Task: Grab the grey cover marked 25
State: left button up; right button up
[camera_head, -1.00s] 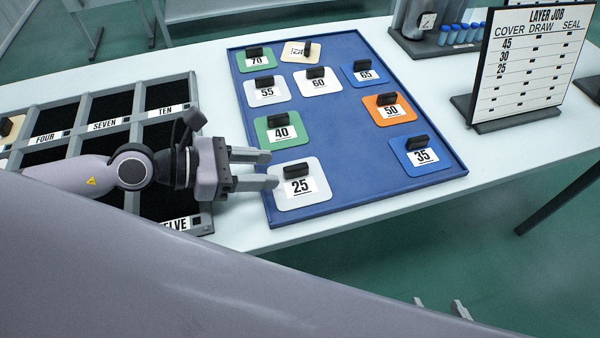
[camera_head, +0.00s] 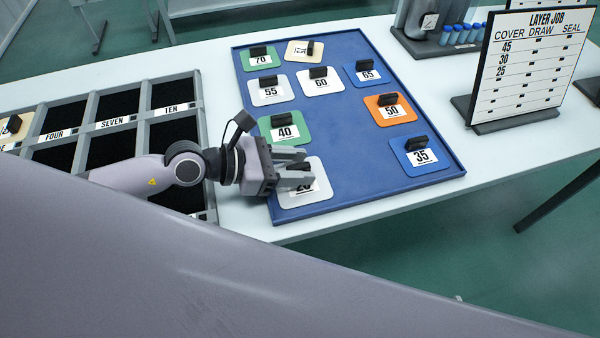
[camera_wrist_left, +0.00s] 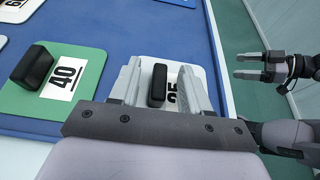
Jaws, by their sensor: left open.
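The light grey cover marked 25 (camera_head: 318,199) lies flat at the near left corner of the blue tray (camera_head: 355,190). My left gripper (camera_head: 308,168) is open over it, and partly hides its number and black handle. In the left wrist view the cover (camera_wrist_left: 180,71) lies beyond the jaws, and its black handle (camera_wrist_left: 158,86) stands between the two fingers of the left gripper (camera_wrist_left: 160,66), nearer the left finger. I cannot tell whether a finger touches it. My right gripper (camera_wrist_left: 249,65) shows at the right of the left wrist view, its fingers apart and empty.
The green cover marked 40 (camera_head: 297,129) lies just behind the 25 cover. The blue 35 cover (camera_head: 435,166) and orange 50 cover (camera_head: 373,113) are on the tray's right. A compartment rack (camera_head: 145,125) stands left, a job board (camera_head: 520,75) right. The tray's middle is clear.

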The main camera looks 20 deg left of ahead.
pick_arm(q)
grip_shut()
jog(key=shift+r, duration=0.15)
